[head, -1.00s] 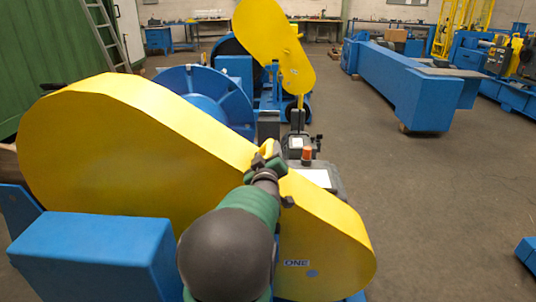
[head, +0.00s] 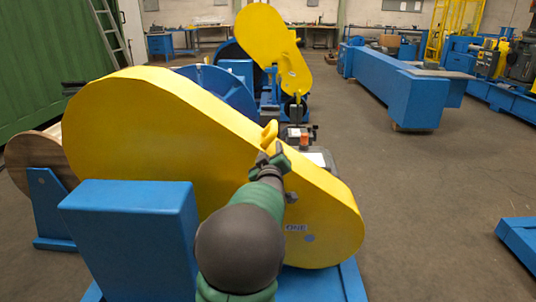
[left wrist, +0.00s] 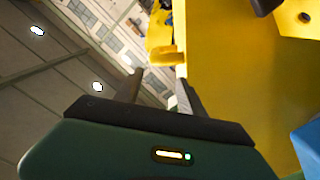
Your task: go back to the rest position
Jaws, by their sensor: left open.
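My left gripper (head: 268,163) is in the middle of the head view, in front of the large yellow chain cover (head: 165,130). Its jaws are open and empty. The cover's yellow handle (head: 269,135) stands on the top edge, just beyond the gripper, and looks clear of the fingers. In the left wrist view, the two dark fingers (left wrist: 158,88) are spread, with the yellow cover (left wrist: 235,90) to their right and the handle (left wrist: 166,57) beyond their tips. My right gripper is not in view.
A blue box-shaped housing (head: 135,235) stands in front of the cover. A wooden drum (head: 35,155) is at left. Another machine with a raised yellow cover (head: 262,35) stands behind. A long blue beam (head: 400,85) is at right. The grey floor (head: 430,200) at right is largely clear.

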